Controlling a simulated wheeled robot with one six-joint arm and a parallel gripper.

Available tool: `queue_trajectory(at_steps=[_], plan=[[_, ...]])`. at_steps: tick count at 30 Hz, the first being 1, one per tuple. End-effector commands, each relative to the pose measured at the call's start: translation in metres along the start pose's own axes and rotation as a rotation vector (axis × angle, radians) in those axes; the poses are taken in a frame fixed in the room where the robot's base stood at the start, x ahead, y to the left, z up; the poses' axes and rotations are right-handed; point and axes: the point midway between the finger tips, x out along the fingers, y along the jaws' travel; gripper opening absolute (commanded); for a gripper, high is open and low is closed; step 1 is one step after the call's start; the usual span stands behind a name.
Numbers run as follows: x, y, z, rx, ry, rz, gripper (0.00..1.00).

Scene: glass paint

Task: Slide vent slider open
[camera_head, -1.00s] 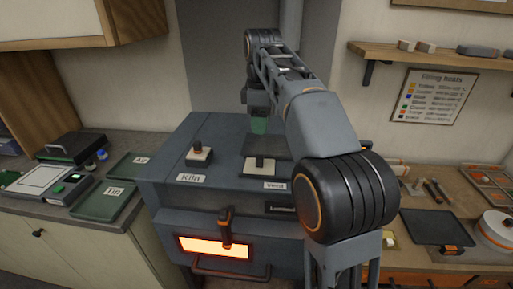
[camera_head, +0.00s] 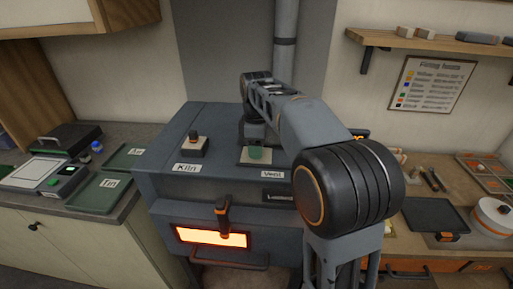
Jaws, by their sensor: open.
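The kiln (camera_head: 165,145) is a grey box in the middle, with a glowing orange window in its front. The vent slider's pale plate (camera_head: 244,154) lies on the kiln top, just behind the "Vent" label (camera_head: 273,175). My gripper (camera_head: 257,153) is low over this plate, and its greenish end covers the slider's knob. The jaws are open, but the finger gap is too small to make out. I cannot tell whether the fingers touch the slider.
A kiln switch (camera_head: 192,142) stands on the kiln top to the left. Green trays (camera_head: 98,193) lie on the left counter. A dark tray (camera_head: 436,220) and tools lie on the right bench. A flue pipe (camera_head: 284,40) rises behind the kiln.

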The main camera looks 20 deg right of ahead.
Motion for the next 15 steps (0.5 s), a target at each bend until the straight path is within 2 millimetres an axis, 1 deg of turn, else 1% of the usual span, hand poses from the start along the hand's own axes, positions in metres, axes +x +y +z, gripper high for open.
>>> queue_trajectory(at_steps=[4, 12, 15], plan=[[0.0051, -0.0004, 0.0001, 0.0, 0.0, -0.001, 0.49], [0.0057, -0.0002, 0.0001, 0.0, 0.0, -0.001, 0.49], [0.0056, -0.0002, 0.0001, 0.0, 0.0, -0.001, 0.39]])
